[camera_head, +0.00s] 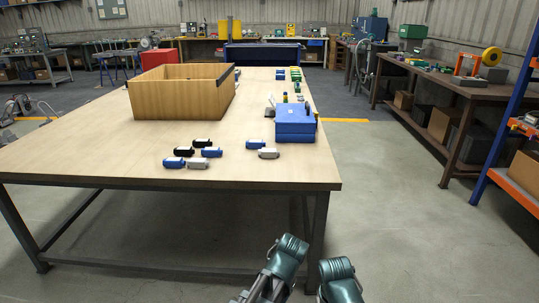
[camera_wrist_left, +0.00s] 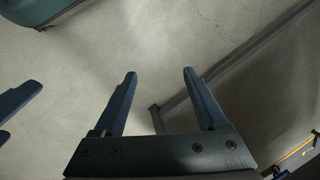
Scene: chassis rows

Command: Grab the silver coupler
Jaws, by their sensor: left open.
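Several small couplers lie on the near part of the wooden table. A pale silver one (camera_head: 198,163) is at the front of the left cluster, beside blue and black ones. My left gripper (camera_wrist_left: 159,75) is open and empty in the left wrist view, over bare floor and away from the couplers. In the head view only teal parts of my arms show at the bottom, beyond the table's front edge. Finger-like dark parts at the wrist view's left edge may be my right gripper.
A blue box (camera_head: 295,131) stands near the table's (camera_head: 100,155) right edge. A large wooden bin (camera_head: 180,98) stands behind the couplers. A dark table leg (camera_head: 314,225) is near my arms. Floor to the right is clear up to the side bench (camera_head: 455,85).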

